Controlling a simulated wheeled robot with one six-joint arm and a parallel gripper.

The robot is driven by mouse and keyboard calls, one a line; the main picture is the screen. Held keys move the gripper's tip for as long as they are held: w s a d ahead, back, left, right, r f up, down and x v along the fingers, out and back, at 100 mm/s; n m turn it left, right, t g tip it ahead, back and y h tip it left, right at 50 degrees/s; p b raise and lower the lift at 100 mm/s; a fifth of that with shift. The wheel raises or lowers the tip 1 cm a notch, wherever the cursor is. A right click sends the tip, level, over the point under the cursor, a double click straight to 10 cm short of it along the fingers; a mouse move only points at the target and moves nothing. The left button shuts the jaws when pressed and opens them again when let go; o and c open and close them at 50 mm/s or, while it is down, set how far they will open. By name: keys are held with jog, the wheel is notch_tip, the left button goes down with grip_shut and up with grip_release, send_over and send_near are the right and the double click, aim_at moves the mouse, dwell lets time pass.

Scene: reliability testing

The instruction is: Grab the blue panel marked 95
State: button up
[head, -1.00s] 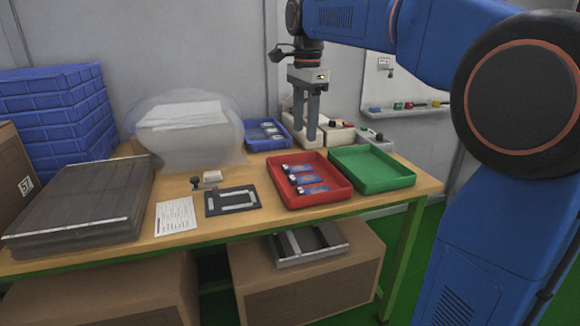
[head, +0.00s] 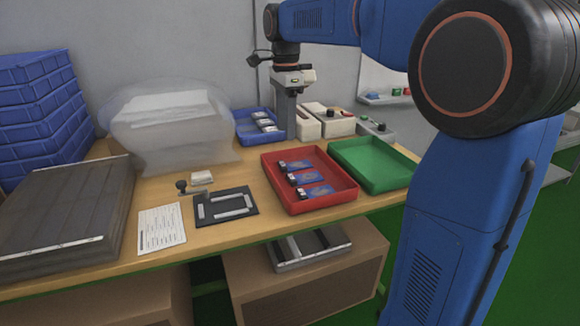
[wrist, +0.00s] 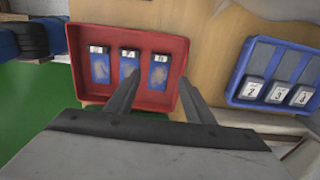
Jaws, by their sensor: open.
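Three blue panels with white-and-black label ends lie side by side in the red tray (head: 322,206): a back one (head: 293,166), a middle one (head: 306,178) and a front one (head: 316,191). The wrist view shows them as left (wrist: 101,66), middle (wrist: 129,66) and right (wrist: 159,72). Their markings are too small to read, so I cannot tell which is 95. My gripper (head: 286,138) is open and empty, pointing down above the table behind the red tray.
A blue tray (head: 243,131) with three small labelled pieces stands behind. An empty green tray (head: 375,165) adjoins the red tray on the right. White boxes (head: 325,122) stand at the back. A dark plate with a light frame (head: 225,204) and a paper sheet (head: 161,227) lie left.

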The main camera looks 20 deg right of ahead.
send_over(284, 164)
jog(key=f, duration=0.5)
jog(key=shift+d+f, duration=0.25)
jog(key=shift+d, duration=0.1)
jog(key=shift+w+a+f, duration=0.1)
jog(key=shift+a+f, duration=0.05)
jog(key=shift+f, duration=1.2)
jog(key=shift+a+f, duration=0.1)
jog(key=shift+f, duration=1.25)
jog(key=c, duration=0.8)
